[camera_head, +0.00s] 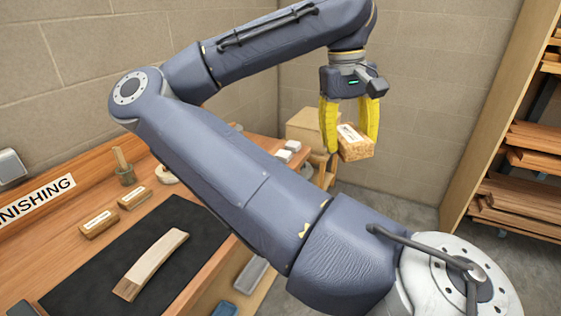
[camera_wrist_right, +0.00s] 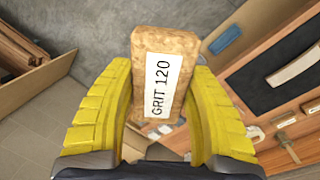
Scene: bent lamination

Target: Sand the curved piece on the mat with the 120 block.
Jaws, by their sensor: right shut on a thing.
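The 120 block (camera_head: 356,149) is a cork-brown block with a white label. In the right wrist view the label on the block (camera_wrist_right: 178,50) reads "GRIT 120". My right gripper (camera_head: 351,140), with yellow fingers, is shut on it and holds it in the air, well away from the mat. The curved piece (camera_head: 150,266) is a pale, gently bent wooden strip lying on the dark mat (camera_head: 90,262) on the bench. The curved piece (camera_wrist_right: 296,67) and mat (camera_wrist_right: 262,97) also show at the right of the right wrist view. My left gripper is not in view.
Small white blocks (camera_head: 289,150) and a cardboard box (camera_head: 303,124) stand farther back. Shelves of planks (camera_head: 530,197) stand at right. My right arm crosses over the bench.

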